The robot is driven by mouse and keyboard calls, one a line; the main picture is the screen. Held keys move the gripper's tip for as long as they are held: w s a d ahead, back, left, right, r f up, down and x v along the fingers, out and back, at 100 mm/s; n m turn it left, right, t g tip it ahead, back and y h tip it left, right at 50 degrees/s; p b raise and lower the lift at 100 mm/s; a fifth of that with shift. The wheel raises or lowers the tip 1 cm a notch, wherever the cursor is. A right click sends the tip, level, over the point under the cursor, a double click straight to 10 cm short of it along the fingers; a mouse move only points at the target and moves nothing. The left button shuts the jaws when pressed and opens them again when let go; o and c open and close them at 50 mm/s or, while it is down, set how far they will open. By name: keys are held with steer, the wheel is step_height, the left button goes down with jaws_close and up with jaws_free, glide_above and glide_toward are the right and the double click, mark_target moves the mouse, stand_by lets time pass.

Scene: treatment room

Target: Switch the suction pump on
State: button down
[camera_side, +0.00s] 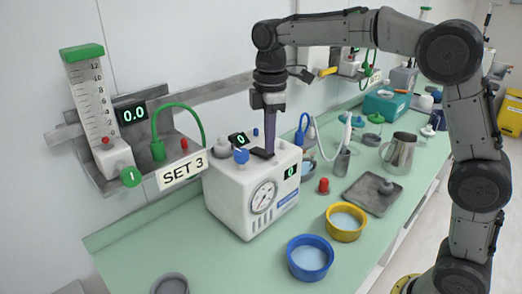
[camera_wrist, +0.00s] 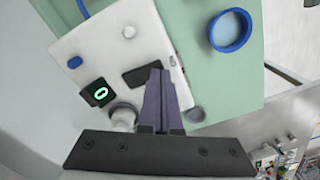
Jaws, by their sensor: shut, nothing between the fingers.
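The suction pump (camera_side: 232,196) is a white box with a round gauge (camera_side: 263,197) on its front, standing on the green bench. A dark flat rocker switch (camera_side: 260,153) lies on its top; it also shows in the wrist view (camera_wrist: 140,74). A small display (camera_side: 238,139) on top reads 0, also in the wrist view (camera_wrist: 97,92). Another display (camera_side: 290,171) on the front reads 0. My gripper (camera_side: 269,150) is shut and empty, pointing down with its tips at the rocker's edge (camera_wrist: 155,68). I cannot tell whether they touch it. The fingers hide part of the rocker.
A blue knob (camera_side: 241,156) and white fittings stand on the pump's top. A blue-rimmed bowl (camera_side: 310,258), a yellow bowl (camera_side: 345,222), a red-capped item (camera_side: 323,186) and a grey tray (camera_side: 372,196) stand nearby. The SET 3 flowmeter (camera_side: 92,98) hangs on the wall rail.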

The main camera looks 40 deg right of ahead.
steer(key=shift+f, duration=0.65)
stand_by(0.3)
steer(key=shift+r, duration=3.55)
